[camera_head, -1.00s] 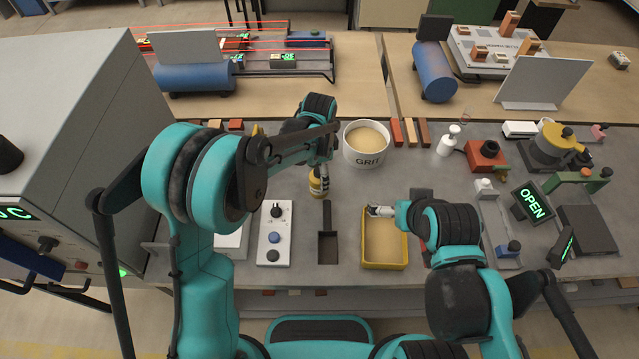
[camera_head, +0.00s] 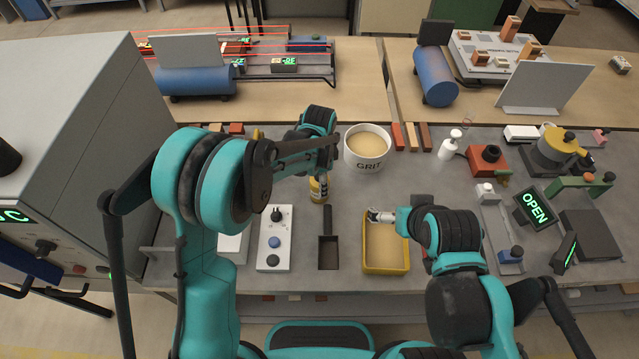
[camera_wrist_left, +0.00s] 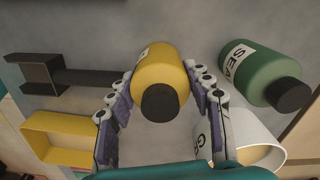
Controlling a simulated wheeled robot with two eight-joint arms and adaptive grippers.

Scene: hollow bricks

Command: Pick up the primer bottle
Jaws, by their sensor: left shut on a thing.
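The primer bottle (camera_head: 317,192) is a yellow bottle with a black cap in the left wrist view (camera_wrist_left: 160,68); its label is turned mostly out of sight. My left gripper (camera_head: 323,188) has its fingers on both sides of the bottle, and it also shows in the left wrist view (camera_wrist_left: 161,95) shut on it. In the head view my arm and fingers partly cover the bottle. I cannot tell whether it is clear of the table. My right gripper (camera_head: 376,216) is over the yellow tray's far left edge; its fingers are too small to read.
A green bottle (camera_wrist_left: 252,70) marked "SEA" lies close to the primer bottle in the left wrist view. The white GRIT bucket (camera_head: 366,158) stands behind right. A black scoop (camera_head: 328,252), a yellow tray (camera_head: 386,271) and a white knob panel (camera_head: 270,250) are at the front.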

